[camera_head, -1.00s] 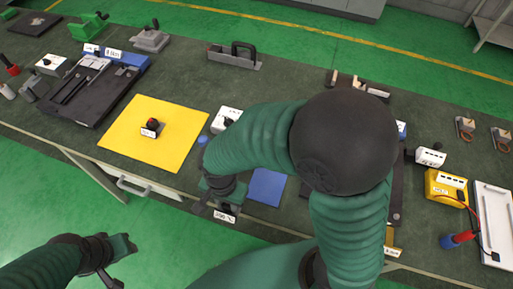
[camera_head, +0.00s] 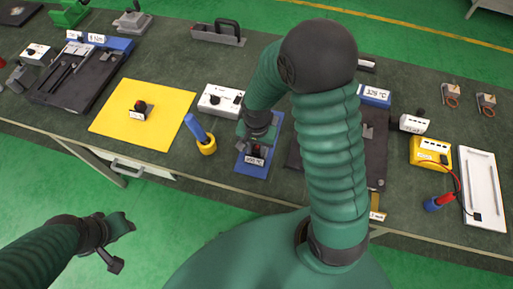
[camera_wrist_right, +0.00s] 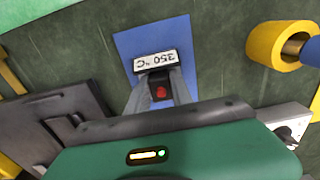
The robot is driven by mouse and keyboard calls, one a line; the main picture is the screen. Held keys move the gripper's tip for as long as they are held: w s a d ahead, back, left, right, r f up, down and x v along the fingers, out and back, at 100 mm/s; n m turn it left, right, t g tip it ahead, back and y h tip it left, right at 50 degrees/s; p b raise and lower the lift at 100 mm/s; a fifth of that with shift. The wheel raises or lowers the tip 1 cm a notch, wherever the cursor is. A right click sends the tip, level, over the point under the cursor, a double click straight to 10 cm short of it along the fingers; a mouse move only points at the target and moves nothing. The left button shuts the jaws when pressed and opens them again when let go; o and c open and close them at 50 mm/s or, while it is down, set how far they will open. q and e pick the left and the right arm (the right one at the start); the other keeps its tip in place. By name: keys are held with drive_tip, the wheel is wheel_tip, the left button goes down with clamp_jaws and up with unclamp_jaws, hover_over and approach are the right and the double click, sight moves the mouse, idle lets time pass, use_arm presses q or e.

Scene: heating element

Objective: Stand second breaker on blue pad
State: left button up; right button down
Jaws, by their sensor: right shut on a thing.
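My right gripper (camera_head: 257,148) is shut on a small dark breaker with a white label (camera_head: 255,161). The breaker is over the blue pad (camera_head: 244,168), which also shows in the wrist view (camera_wrist_right: 135,40). It looks upright; I cannot tell whether its base touches the pad. My left gripper (camera_head: 122,245) is open and empty, off the table's front edge.
A blue-handled tool in a yellow ring holder (camera_head: 207,146) stands just left of the blue pad. A white box (camera_head: 220,101) is behind it. A black tray (camera_head: 300,150) lies close on the right. A yellow meter (camera_head: 430,150) is farther right.

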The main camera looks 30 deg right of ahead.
sight(255, 149)
drive_tip(key=shift+w, duration=0.1)
drive_tip(key=c, duration=1.5)
unclamp_jaws()
drive_tip(key=shift+f, duration=0.1)
drive_tip(key=o, duration=0.3)
drive_tip(key=shift+a, duration=0.1)
drive_tip(key=shift+o, duration=0.4)
drive_tip(key=shift+a, duration=0.15)
drive_tip(key=shift+r, duration=0.2)
drive_tip(key=shift+r, duration=0.3)
wheel_tip(255, 149, up, 11)
drive_tip(key=s+a+f+n+t, duration=0.2)
drive_tip(key=s+a+n, duration=0.2)
drive_tip(key=n, duration=0.5)
drive_tip(key=shift+s+a+n+t+p, duration=0.2)
drive_tip(key=shift+s+n+t+p, duration=0.1)
drive_tip(key=shift+n+p, duration=0.1)
